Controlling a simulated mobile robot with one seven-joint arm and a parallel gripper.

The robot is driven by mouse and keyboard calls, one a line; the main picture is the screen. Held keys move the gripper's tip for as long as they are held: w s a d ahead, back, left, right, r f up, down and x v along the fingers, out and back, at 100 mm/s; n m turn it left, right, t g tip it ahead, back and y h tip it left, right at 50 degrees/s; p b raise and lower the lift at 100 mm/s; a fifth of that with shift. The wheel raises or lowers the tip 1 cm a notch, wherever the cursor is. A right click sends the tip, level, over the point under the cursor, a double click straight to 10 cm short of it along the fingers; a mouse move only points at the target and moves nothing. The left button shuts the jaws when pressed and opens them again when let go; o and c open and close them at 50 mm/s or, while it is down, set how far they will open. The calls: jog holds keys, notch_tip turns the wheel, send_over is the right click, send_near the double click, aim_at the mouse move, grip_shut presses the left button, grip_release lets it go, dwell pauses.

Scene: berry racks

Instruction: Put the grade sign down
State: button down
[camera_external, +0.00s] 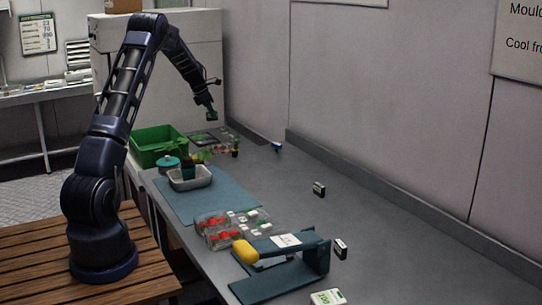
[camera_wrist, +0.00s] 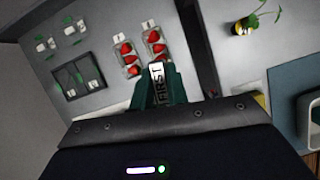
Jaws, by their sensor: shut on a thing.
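The grade sign (camera_wrist: 158,82), a small white tag reading "FIRST", is upright between the green fingers of my gripper (camera_wrist: 162,84) in the wrist view. My gripper is shut on it. In the external view my gripper (camera_external: 211,115) hangs above the far end of the grey table (camera_external: 262,185); the sign is too small to make out there. In the wrist view, strawberry punnets (camera_wrist: 128,58) lie on the table beyond the sign. I cannot tell how high the sign is above the table.
A dark divided tray (camera_wrist: 78,78) lies left of the punnets. A green crate (camera_external: 152,138), a grey tub (camera_external: 190,182) on a blue mat (camera_external: 222,196) and more punnets (camera_external: 216,232) stand nearer the external camera. A blue stand (camera_external: 275,280) is at the front.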

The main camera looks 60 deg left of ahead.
jog(key=shift+n+y, duration=0.3)
jog(key=shift+n, duration=0.5)
jog(key=a+f, duration=0.1)
jog(key=f, duration=0.5)
jog(key=s+a+f, duration=0.1)
jog(key=f, duration=0.6)
jog(key=s+a+f, duration=0.1)
jog(key=f, duration=0.5)
jog(key=shift+s+a+f, duration=0.1)
jog(key=shift+f, duration=0.15)
jog(key=shift+f, duration=0.1)
jog(key=c, duration=1.4)
grip_release()
